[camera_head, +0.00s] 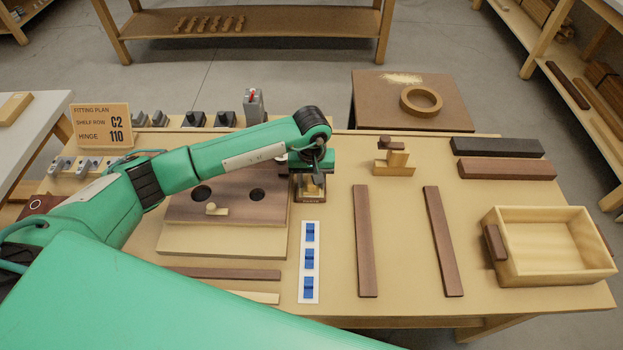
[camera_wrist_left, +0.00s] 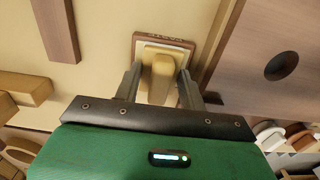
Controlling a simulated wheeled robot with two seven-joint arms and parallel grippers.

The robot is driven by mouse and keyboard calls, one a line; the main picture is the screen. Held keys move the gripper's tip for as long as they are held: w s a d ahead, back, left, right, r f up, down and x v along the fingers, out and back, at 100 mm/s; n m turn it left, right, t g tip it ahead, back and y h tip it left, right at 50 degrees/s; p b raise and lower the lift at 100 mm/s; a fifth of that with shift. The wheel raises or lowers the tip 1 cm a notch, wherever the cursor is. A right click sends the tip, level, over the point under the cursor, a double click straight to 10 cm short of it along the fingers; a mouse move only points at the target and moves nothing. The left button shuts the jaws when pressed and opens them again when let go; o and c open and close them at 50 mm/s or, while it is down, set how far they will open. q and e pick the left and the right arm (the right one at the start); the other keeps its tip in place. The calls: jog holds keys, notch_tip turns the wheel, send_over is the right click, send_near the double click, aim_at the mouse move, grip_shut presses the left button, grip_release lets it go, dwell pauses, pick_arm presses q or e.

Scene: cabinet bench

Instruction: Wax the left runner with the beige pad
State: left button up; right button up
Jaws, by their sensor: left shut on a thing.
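The left runner (camera_head: 366,240) is a long dark brown strip lying on the bench right of the blue-marked card. A similar right runner (camera_head: 444,240) lies farther right. The beige pad (camera_wrist_left: 160,78) is a block with a raised grip, sitting in a small dark-rimmed holder (camera_wrist_left: 139,40). My left gripper (camera_head: 312,186) is at this holder, behind the blue-marked card. In the left wrist view its fingers (camera_wrist_left: 158,86) are shut on the pad's grip from both sides. The arm partly hides the pad in the head view. My right gripper is not in view.
The blue-marked card (camera_head: 309,290) lies in front. A wooden block stand (camera_head: 394,168) is behind the runners. A wooden drawer box (camera_head: 550,272) is at right. Bench between the runners is clear.

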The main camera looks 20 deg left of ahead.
pick_arm(q)
jog(key=shift+s+f+b, duration=0.1)
jog(key=shift+f+b, duration=0.05)
jog(key=shift+b, duration=0.2)
dwell(1.1)
notch_tip(320, 180, up, 2)
jog(key=shift+r+p, duration=0.1)
jog(key=shift+p, duration=0.3)
jog(key=shift+r+p, duration=0.7)
jog(key=shift+r, duration=1.8)
